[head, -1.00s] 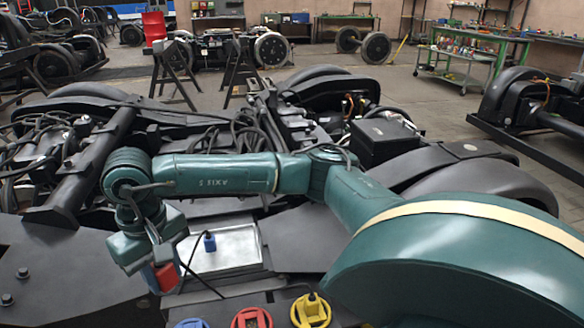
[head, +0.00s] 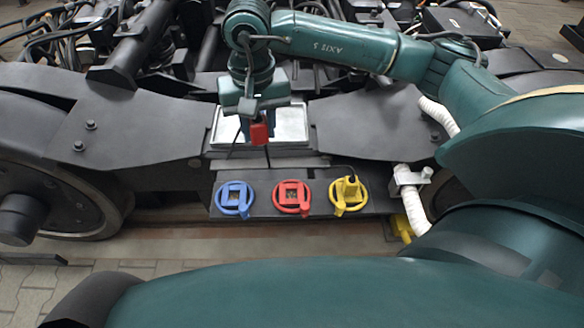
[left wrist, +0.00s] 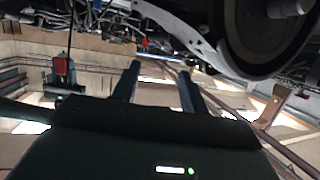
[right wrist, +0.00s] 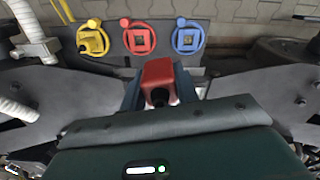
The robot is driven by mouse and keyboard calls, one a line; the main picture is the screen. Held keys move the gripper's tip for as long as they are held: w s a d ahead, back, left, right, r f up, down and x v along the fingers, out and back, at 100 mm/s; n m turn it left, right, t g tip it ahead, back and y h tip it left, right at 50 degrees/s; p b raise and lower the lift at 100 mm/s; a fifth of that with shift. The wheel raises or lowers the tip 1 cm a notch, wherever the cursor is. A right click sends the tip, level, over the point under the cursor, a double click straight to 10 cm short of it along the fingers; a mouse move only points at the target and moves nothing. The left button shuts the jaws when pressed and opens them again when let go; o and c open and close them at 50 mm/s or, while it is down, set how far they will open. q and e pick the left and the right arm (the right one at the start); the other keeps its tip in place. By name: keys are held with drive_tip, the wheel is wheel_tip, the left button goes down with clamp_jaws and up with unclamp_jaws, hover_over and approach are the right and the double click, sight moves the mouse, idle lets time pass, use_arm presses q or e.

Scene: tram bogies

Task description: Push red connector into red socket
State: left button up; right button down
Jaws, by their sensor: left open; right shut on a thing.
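The red connector (head: 260,133) hangs in my right gripper (head: 259,118), over the front of the silvery tray. In the right wrist view the connector (right wrist: 158,78) sits between the fingers of the shut right gripper (right wrist: 160,88). The red socket (head: 291,197) is a red ring with a square opening, in the middle of the dark front plate. The connector is apart from it, behind and slightly left in the head view. The socket also shows in the right wrist view (right wrist: 139,41). My left gripper (left wrist: 158,82) is open and empty; the head view does not show its fingers.
A blue socket (head: 234,198) is left of the red one. A yellow socket (head: 349,196) at right has a yellow connector in it. The silvery tray (head: 292,125) lies behind the plate. A white corrugated hose (head: 416,208) stands at right. A wheel (head: 60,200) is at left.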

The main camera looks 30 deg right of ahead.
sight(265, 140)
drive_tip(key=f+m, duration=0.1)
drive_tip(key=m, duration=0.2)
drive_tip(key=f+m+b, duration=0.1)
drive_tip(key=f+m, duration=0.1)
drive_tip(key=m, duration=0.1)
drive_tip(key=d+f+m, duration=0.1)
drive_tip(key=m, duration=0.1)
drive_tip(key=shift+d+f+m+b, duration=0.1)
drive_tip(key=shift+f+m+b, duration=0.05)
drive_tip(key=shift+m+b, duration=0.2)
use_arm(q)
drive_tip(key=d+f+m+t+h+b, duration=0.1)
drive_tip(key=b, duration=0.1)
drive_tip(key=w+d+f+m+t+h+b, duration=0.1)
drive_tip(key=b, duration=0.1)
drive_tip(key=shift+w+f+t+b, duration=0.2)
drive_tip(key=shift+w+t+b, duration=0.05)
drive_tip(key=shift+t+b, duration=0.1)
use_arm(e)
drive_tip(key=d+f+m, duration=0.2)
drive_tip(key=f+m, duration=0.4)
drive_tip(key=m, duration=0.9)
drive_tip(key=d+f+m, duration=0.3)
drive_tip(key=f+m, duration=0.3)
drive_tip(key=m, duration=0.9)
drive_tip(key=shift+s+d, duration=0.25)
drive_tip(key=shift+s, duration=0.15)
drive_tip(key=shift+f, duration=0.2)
